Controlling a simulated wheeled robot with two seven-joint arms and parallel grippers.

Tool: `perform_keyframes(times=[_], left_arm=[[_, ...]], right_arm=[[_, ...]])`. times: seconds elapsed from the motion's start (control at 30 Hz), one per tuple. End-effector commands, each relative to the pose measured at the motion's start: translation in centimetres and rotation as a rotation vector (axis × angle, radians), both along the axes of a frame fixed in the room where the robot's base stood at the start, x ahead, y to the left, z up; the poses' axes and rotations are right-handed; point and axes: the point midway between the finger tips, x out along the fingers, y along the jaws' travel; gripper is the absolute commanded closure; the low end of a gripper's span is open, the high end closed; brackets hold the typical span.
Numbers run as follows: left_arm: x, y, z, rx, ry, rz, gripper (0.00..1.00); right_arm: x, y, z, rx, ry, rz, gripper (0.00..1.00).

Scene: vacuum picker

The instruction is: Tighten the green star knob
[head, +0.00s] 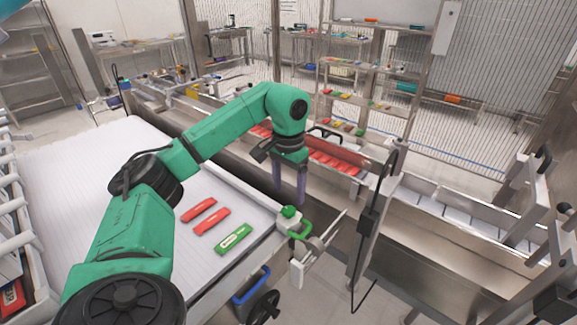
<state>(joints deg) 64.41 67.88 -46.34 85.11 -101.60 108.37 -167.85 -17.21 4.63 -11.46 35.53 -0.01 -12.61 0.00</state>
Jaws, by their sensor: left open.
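A small green knob (289,212) sits at the front right corner of the white table, just above a green curved handle (301,231). I take it for the star knob; its lobes are too small to make out. My left gripper (289,200) hangs from the green arm with its purple-grey fingers pointing down. It is open, with a gap between the fingers. In the picture its fingertips are just above the knob; whether they touch it I cannot tell. My right gripper is out of view.
Red packets (209,221) and a green packet (234,239) lie on the white table (75,165). A metal trough with red packets (328,161) runs behind the gripper. A metal post with a black cable (371,220) stands to the right. A flat metal bracket (312,252) juts out beside the knob.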

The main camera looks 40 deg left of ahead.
Motion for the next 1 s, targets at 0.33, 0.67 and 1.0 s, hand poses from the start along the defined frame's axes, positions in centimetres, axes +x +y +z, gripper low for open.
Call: perform_keyframes(times=[0.33, 0.67, 1.0], left_arm=[[0.0, 0.1, 9.1, 0.001, -0.003, 0.001, 0.24], [0.0, 0.0, 9.1, 0.001, -0.001, 0.000, 0.24], [0.0, 0.0, 9.1, 0.000, -0.002, 0.000, 0.24]], right_arm=[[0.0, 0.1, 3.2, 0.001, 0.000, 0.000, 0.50], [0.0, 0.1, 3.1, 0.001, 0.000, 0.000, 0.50], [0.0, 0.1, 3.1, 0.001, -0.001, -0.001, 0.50]])
